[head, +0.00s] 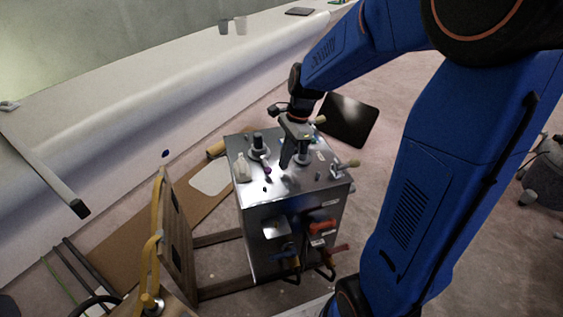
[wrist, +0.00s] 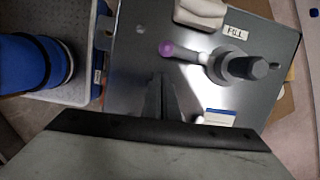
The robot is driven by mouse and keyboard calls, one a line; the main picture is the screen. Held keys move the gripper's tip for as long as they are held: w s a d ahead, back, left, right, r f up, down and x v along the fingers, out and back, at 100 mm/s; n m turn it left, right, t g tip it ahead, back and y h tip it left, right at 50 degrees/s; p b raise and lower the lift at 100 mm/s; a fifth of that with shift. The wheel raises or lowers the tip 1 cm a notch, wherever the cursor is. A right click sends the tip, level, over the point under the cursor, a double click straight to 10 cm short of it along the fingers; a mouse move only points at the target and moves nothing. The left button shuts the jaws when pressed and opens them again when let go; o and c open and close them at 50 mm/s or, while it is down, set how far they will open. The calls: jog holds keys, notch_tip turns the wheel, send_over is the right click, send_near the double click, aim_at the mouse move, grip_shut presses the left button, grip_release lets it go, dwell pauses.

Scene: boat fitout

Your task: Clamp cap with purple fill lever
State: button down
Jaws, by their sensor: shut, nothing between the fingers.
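The fill lever ends in a purple ball (wrist: 167,48). Its pale rod runs right to a grey round fitting, and a black knobbed cap (wrist: 245,68) stands on that fitting beside a FILL label (wrist: 236,33). In the head view the purple ball (head: 267,170) is on the steel cabinet top, near the black cap (head: 258,141). My gripper (head: 285,163) is over the cabinet top, to the right of the purple ball. In the wrist view my gripper (wrist: 160,80) is shut and empty, with its fingertips just below the purple ball in the picture, apart from it.
The steel cabinet (head: 290,225) has valves with red and blue handles on its front. A whitish bottle-like object (head: 241,168) stands at the left of its top. A second fitting on top is partly hidden behind my gripper. A dark panel (head: 348,120) is behind.

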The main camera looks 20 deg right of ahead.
jog(key=shift+d, duration=0.95)
jog(key=v, duration=1)
jog(key=shift+s+a, duration=0.15)
jog(key=s+n+t+h, duration=0.2)
jog(key=s+n+t, duration=0.2)
jog(key=s+n, duration=1.3)
jog(key=shift+s+d+r+n+t+h, duration=0.2)
jog(key=shift+s+d+n+t+h, duration=0.15)
jog(key=shift+s, duration=2.5)
